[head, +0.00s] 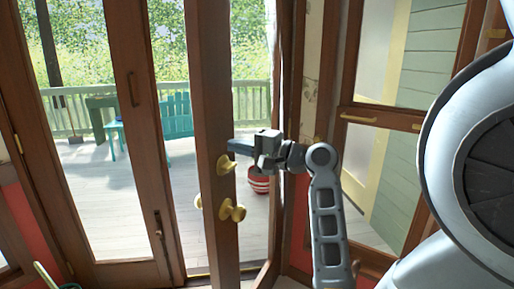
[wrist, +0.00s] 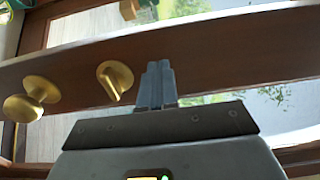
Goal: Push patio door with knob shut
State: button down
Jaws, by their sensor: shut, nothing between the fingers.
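The patio door (head: 212,120) is a brown wooden frame with glass, standing ajar, its edge toward me. It has a brass knob (head: 232,211) and a smaller brass deadbolt (head: 226,164) above it. In the wrist view the door's wooden stile (wrist: 220,60) crosses the picture, with the knob (wrist: 32,98) at left and the deadbolt (wrist: 115,82) just left of the fingers. My gripper (head: 238,147) is shut and empty, its fingertips at the door's edge beside the deadbolt. The wrist view shows the closed fingers (wrist: 156,82) against or very near the wood; contact is unclear.
A second glass door (head: 150,150) with a handle stands to the left. A window (head: 385,120) in a brown frame is at right. Outside are a deck, a teal bench (head: 178,115) and a red striped pot (head: 258,180). An open gap lies right of the door.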

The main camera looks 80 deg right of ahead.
aim_at(215, 142)
jog(key=shift+p+x, duration=0.3)
jog(key=shift+x, duration=1.7)
